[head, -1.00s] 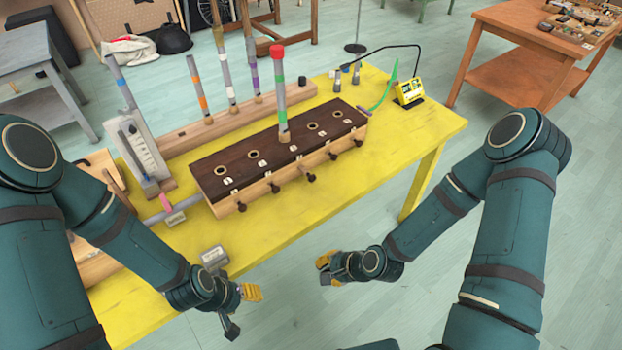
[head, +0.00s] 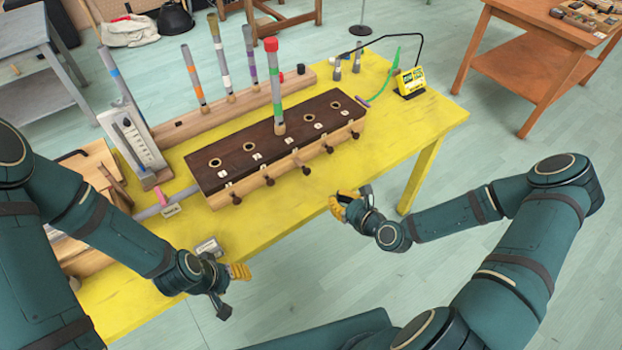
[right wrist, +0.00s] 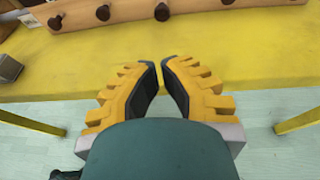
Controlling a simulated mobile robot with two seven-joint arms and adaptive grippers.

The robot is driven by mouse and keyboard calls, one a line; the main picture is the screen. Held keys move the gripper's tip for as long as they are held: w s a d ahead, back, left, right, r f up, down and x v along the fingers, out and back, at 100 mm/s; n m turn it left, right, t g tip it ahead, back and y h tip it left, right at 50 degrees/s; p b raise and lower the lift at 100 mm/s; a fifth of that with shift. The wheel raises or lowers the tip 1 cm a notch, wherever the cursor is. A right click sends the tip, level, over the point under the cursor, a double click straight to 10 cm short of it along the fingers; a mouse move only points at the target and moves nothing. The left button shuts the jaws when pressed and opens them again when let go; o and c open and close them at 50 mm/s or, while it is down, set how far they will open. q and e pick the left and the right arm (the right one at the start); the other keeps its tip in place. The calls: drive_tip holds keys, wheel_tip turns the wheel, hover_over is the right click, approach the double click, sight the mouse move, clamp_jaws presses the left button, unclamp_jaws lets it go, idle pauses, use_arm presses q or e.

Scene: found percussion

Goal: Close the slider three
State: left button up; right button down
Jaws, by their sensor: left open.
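The long wooden box (head: 250,187) with a dark top stands on the yellow table, with a row of knobbed sliders along its front. The middle one, slider three (head: 306,170), sticks out further than its neighbours, its light stem showing. A grey tube with a red cap (head: 273,75) stands upright in the hole behind it. My right gripper (head: 340,206) is in front of the table's near edge, apart from the knobs. In the right wrist view its fingertips (right wrist: 160,63) are close together with a narrow gap, nothing visible between them. My left gripper (head: 240,272) is open and empty near the front edge.
A wooden bar with several upright tubes (head: 193,73) stands behind the box. A gauge panel (head: 133,143) is at left, a small metal block (head: 208,247) near the front edge, and a yellow device (head: 409,82) at the right.

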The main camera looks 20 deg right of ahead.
sight(307, 174)
drive_tip(key=x, duration=1)
drive_tip(key=shift+w+a+r, duration=0.2)
drive_tip(key=shift+w+r, duration=0.1)
drive_tip(key=shift+w+a, duration=0.2)
drive_tip(key=shift+w, duration=0.35)
drive_tip(key=shift+b, duration=0.35)
drive_tip(key=w+b, duration=0.1)
drive_tip(key=w+a+b, duration=0.1)
drive_tip(key=w, duration=0.1)
drive_tip(key=shift+w+a+f, duration=0.1)
drive_tip(key=shift+w, duration=0.1)
